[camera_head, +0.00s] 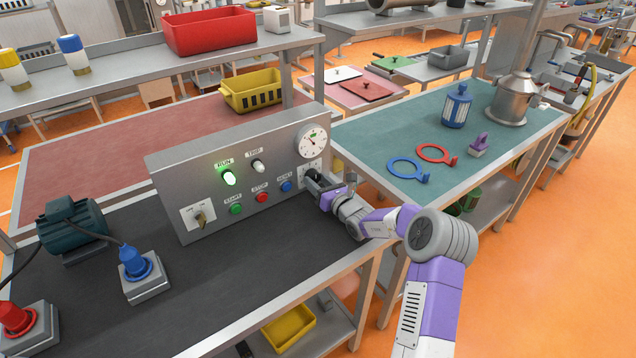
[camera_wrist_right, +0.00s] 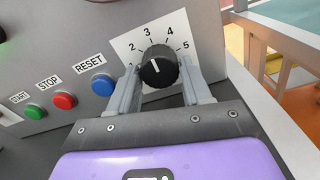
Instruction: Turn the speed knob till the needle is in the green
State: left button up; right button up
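The speed knob (camera_wrist_right: 157,68) is black and round with a white line, on a white plate numbered 1 to 5. Its line points up, near the 3. My right gripper (camera_wrist_right: 160,78) has one finger on each side of the knob and looks shut on it. In the head view my right gripper (camera_head: 318,189) is at the right end of the grey control panel (camera_head: 180,164) and hides most of the knob. The round white gauge (camera_head: 312,142) sits above it; its needle is too small to read surely. My left gripper is not in view.
Left of the knob are blue RESET (camera_wrist_right: 103,84), red STOP (camera_wrist_right: 64,101) and green START (camera_wrist_right: 35,112) buttons. The RUN lamp (camera_head: 229,179) glows green. A motor (camera_head: 72,228) and a blue plug (camera_head: 134,262) stand at the left. The dark bench front (camera_head: 250,290) is clear.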

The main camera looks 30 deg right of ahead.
jog(key=c, duration=0.6)
jog(key=shift+r+m+p, duration=0.15)
jog(key=shift+m+p, duration=1.55)
jog(key=shift+m, duration=0.1)
jog(key=shift+a+m+p, duration=0.1)
jog(key=shift+m+p, duration=1.55)
jog(key=shift+m, duration=0.45)
jog(key=o, duration=1.1)
jog(key=shift+c, duration=0.2)
jog(key=s, duration=0.5)
jog(key=s+p, duration=0.1)
jog(key=s, duration=0.1)
jog(key=shift+s+d, duration=0.3)
